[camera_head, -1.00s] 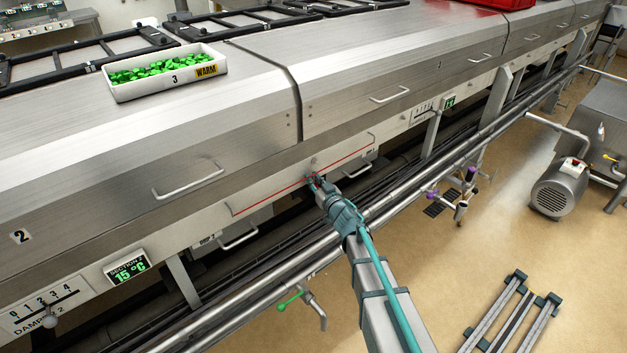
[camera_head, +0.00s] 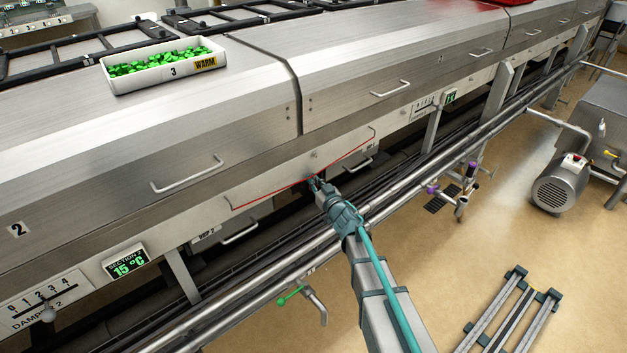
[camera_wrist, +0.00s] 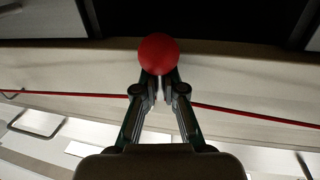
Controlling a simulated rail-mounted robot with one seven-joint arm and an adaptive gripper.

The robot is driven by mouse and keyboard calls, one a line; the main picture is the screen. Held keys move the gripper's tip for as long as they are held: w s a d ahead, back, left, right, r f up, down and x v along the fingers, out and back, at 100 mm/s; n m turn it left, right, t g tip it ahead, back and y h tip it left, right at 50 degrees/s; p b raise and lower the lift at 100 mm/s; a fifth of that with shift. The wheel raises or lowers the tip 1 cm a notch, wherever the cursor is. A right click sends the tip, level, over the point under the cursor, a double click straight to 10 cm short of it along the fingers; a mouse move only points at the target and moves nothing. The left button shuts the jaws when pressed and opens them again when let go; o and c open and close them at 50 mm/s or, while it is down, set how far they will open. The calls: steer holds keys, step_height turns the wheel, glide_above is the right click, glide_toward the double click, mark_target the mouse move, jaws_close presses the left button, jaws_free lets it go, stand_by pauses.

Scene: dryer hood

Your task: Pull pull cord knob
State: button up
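The pull cord knob (camera_wrist: 158,54) is a red ball at the tips of my gripper (camera_wrist: 159,84) in the wrist view. The two fingers are close together, shut at the knob, with a narrow gap between their pads. The red cord (camera_wrist: 60,94) runs out to both sides behind the fingers. In the head view the cord (camera_head: 262,199) crosses the pale lower panel of the dryer and bends where my gripper (camera_head: 314,181) meets it. The knob is mostly hidden by the gripper there.
The steel hood (camera_head: 225,125) with its handles lies above the cord. A white tray (camera_head: 140,85) of green pieces stands on top. Long pipes (camera_head: 410,185) run beneath my arm. A motor (camera_head: 558,188) and open floor lie to the right.

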steer(key=o, duration=0.5)
steer(key=shift+f, duration=0.1)
steer(key=shift+c, duration=0.2)
steer(key=v, duration=1.2)
